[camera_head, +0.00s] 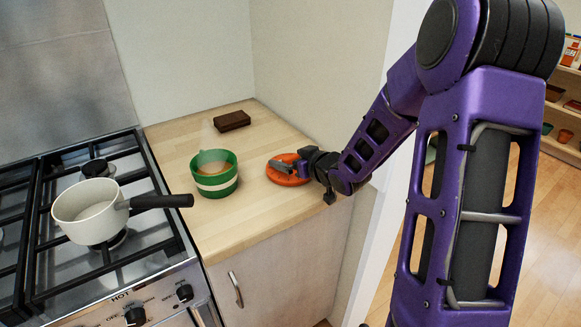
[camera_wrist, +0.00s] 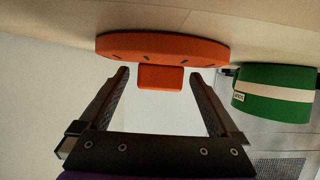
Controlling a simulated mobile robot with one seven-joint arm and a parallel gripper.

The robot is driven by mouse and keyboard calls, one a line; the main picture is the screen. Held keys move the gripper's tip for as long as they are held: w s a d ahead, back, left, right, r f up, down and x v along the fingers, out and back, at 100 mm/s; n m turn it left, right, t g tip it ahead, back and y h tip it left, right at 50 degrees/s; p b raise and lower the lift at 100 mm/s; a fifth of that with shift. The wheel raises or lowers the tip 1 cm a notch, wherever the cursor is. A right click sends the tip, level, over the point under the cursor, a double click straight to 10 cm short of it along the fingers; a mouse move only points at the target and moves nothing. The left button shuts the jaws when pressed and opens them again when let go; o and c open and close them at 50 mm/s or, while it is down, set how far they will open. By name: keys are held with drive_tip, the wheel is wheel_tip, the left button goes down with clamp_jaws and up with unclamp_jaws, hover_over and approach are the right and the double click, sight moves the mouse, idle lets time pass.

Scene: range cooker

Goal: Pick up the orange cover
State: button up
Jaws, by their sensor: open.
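The orange cover (camera_head: 287,172) is a round disc lying on the wooden counter, to the right of the green pot. In the wrist view the orange cover (camera_wrist: 163,47) shows edge-on with a block-like orange knob (camera_wrist: 160,77) on it. My gripper (camera_head: 290,166) is at the cover, partly hiding it in the head view. In the wrist view my gripper (camera_wrist: 160,72) is open, with one finger on each side of the knob. I see gaps between the fingers and the knob, and nothing is held.
A green pot with a white band (camera_head: 214,174) stands close to the left of the cover. A dark brown block (camera_head: 232,121) lies at the back of the counter (camera_head: 215,231). A white saucepan (camera_head: 88,208) sits on the cooker, its black handle reaching over the counter. A wall edge is at right.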

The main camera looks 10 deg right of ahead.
drive_tip(key=c, duration=1.4)
drive_tip(key=shift+r, duration=0.1)
drive_tip(key=shift+c, duration=0.2)
